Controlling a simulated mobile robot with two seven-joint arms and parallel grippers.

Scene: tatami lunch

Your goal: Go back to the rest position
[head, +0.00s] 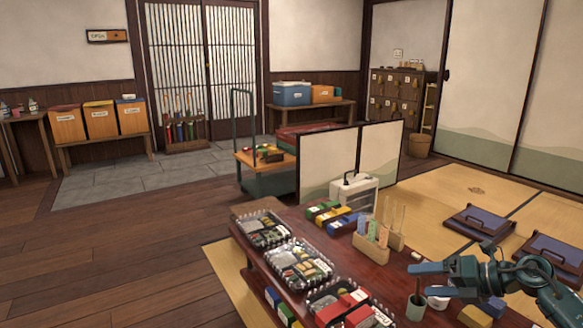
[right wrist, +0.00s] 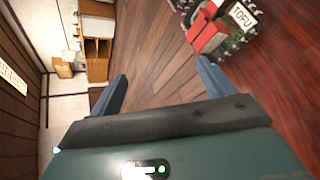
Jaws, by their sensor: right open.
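My right gripper (head: 413,281) is at the lower right of the head view, above the right part of the low dark red table (head: 342,250). Its fingers point left and stand apart, with nothing seen between them. In the right wrist view the two blue-grey fingers (right wrist: 160,82) are spread wide, with only floor behind the gap. Red packages with a TOFU label (right wrist: 243,15) show beyond the right finger there, apart from it. My left gripper is not in view.
Clear bento trays (head: 299,265) fill the table's left side. A wooden holder with upright tubes (head: 372,249), colored boxes (head: 330,212) and a white carrier (head: 353,190) stand farther back. A white cup (head: 438,298) is just below my right gripper. Cushions (head: 478,224) lie beyond the table.

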